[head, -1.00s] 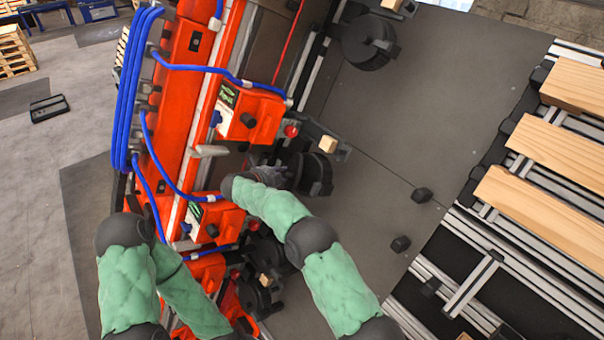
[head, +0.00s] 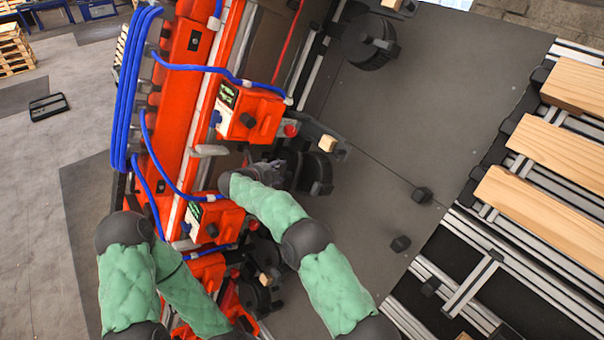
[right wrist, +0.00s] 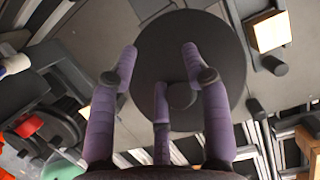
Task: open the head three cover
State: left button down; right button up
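My right gripper (head: 270,170) is at the red gantry, between two orange-red head boxes, the upper box (head: 250,113) and the lower box (head: 212,221). Beside it is a dark round part (head: 319,174), partly hidden by the gripper. In the right wrist view my right gripper (right wrist: 158,62) has its purple fingers spread in front of a dark disc (right wrist: 215,50) with a round knob (right wrist: 181,97). The middle finger overlaps the knob's edge; I cannot tell whether they touch. I cannot tell which part is the head three cover. My left gripper is not visible.
Blue hoses (head: 130,90) loop along the gantry. Another dark round part (head: 368,42) is higher up, and a pale block (head: 327,143) sits near my right gripper. Wooden slats (head: 555,150) lie on rails at the right. The grey plate (head: 430,110) between is mostly bare.

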jog(key=shift+w+d+r, duration=0.15)
jog(key=shift+r, duration=0.6)
jog(key=s+a+r, duration=0.3)
jog(key=s+a, duration=0.2)
jog(key=a, duration=0.2)
jog(key=shift+s+a+r, duration=0.15)
jog(key=shift+s+r, duration=0.2)
jog(key=shift+s, duration=0.1)
dwell(0.4)
jog(key=s+d+r+b, duration=0.1)
jog(key=s+r+b, duration=0.1)
jog(key=s, duration=0.7)
jog(key=shift+r+b, duration=0.15)
jog(key=shift+b, duration=0.5)
